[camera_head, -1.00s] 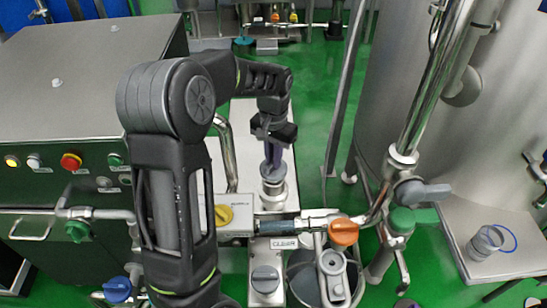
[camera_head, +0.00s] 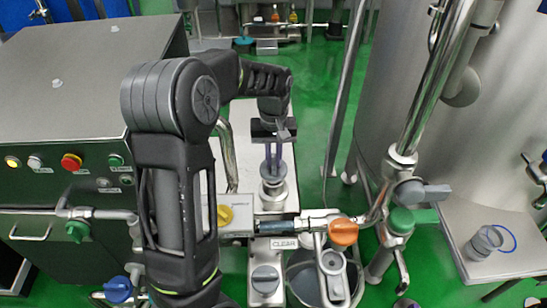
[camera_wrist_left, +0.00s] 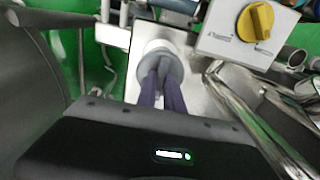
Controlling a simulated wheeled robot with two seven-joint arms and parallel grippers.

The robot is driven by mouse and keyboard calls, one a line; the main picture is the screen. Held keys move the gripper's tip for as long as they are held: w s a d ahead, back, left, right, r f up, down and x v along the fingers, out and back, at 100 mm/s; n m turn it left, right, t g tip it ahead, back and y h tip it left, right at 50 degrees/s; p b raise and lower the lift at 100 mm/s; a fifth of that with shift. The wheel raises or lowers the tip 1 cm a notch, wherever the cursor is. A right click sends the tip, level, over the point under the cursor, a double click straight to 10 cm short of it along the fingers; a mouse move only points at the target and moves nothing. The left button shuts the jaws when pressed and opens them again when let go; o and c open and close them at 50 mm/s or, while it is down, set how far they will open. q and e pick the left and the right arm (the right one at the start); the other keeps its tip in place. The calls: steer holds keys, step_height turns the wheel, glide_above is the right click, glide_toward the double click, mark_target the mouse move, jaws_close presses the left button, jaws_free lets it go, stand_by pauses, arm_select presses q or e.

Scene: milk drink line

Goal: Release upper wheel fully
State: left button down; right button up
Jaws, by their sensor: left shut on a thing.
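The upper wheel (camera_head: 273,172) is a small round grey wheel on top of a pale metal post in the middle of the head view. It also shows in the left wrist view (camera_wrist_left: 172,61), straight ahead of the fingers. My left gripper (camera_head: 273,168) points down at it from above, and its two purple-grey fingers are shut on the wheel. Their tips (camera_wrist_left: 161,66) partly hide the wheel in the wrist view. My right gripper is not in view.
A yellow knob (camera_head: 225,215) on a grey box sits to the left. A bent steel pipe (camera_head: 226,150) rises close beside the post. An orange handle (camera_head: 343,232) and a grey knob (camera_head: 265,279) are in front. A large steel tank (camera_head: 470,150) stands on the right.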

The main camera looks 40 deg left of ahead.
mark_target(273, 161)
arm_select(q)
steer(key=c, duration=1.5)
jaws_free()
steer(key=shift+o, duration=0.2)
step_height(273, 161, up, 8)
steer(key=shift+f+b, duration=0.1)
steer(key=shift+b, duration=0.25)
